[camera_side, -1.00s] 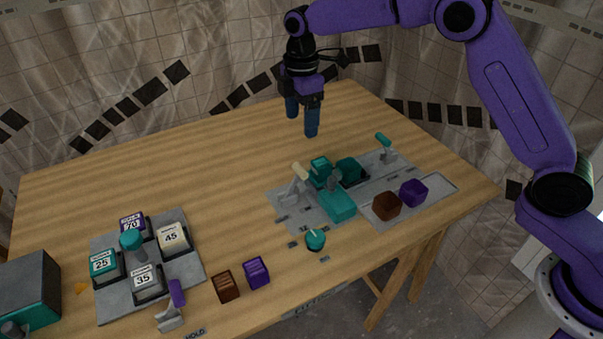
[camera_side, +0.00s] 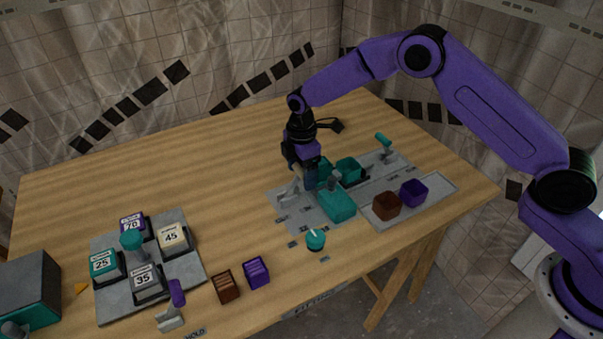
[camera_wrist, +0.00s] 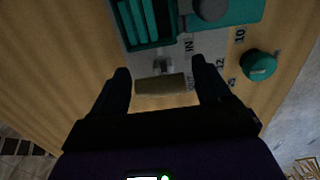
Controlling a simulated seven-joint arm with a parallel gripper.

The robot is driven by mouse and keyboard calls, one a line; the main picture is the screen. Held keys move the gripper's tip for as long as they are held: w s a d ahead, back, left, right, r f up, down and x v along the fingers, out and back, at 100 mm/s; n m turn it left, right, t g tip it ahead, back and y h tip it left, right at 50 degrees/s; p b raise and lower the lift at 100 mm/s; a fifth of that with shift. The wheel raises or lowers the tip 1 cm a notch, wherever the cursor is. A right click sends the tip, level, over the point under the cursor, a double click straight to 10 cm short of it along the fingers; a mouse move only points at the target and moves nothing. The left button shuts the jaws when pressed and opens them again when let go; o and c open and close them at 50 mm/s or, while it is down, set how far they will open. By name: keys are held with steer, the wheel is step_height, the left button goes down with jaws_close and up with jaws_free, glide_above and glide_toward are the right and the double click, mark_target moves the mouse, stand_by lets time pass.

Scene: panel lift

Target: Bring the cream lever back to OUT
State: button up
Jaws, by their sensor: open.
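The cream lever shows in the wrist view as a cream handle (camera_wrist: 160,85) on a grey mount, between my two fingers. IN and OUT are printed on the grey plate to its right, and the handle is level with OUT from this angle. In the side view the lever's grey base (camera_side: 288,191) shows, while my fingers mostly hide its handle. My gripper (camera_side: 303,178) is down at the lever, pointing downward. In the wrist view my gripper (camera_wrist: 161,78) is open, one finger on each side of the handle with gaps.
A teal block (camera_side: 337,205) and a teal knob (camera_side: 315,239) are close to the lever. A teal-handled lever (camera_side: 384,142) stands farther right. Brown (camera_side: 386,205) and purple (camera_side: 413,192) blocks sit on the right plate. The back left table is clear.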

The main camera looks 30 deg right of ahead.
steer(key=shift+f, duration=0.55)
steer(key=c, duration=1.4)
